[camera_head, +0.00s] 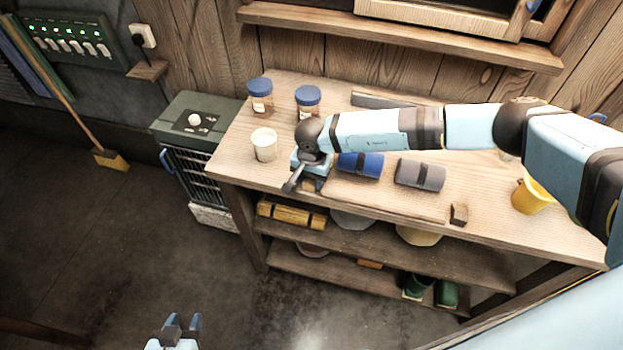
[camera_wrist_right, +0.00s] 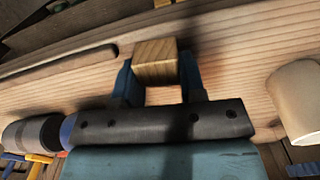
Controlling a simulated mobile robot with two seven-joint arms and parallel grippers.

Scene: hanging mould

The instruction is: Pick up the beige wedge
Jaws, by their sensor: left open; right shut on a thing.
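The beige wedge (camera_wrist_right: 157,62) is a light wooden block with visible grain. In the right wrist view it sits between the two blue fingers of my right gripper (camera_wrist_right: 157,82), which is shut on it. In the head view my right gripper (camera_head: 307,180) is at the front left of the workbench, and only a small beige bit of the wedge shows beneath it. I cannot tell whether the wedge touches the bench top. My left gripper (camera_head: 183,326) is open and empty over the floor at the bottom of the head view.
On the workbench (camera_head: 232,160) are a cream cup (camera_head: 264,145), two blue-lidded jars (camera_head: 260,95), a blue roll (camera_head: 361,164), a grey roll (camera_head: 420,175), a small dark block (camera_head: 459,214) and a yellow bucket (camera_head: 531,196). A green heater (camera_head: 190,125) stands left of it.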

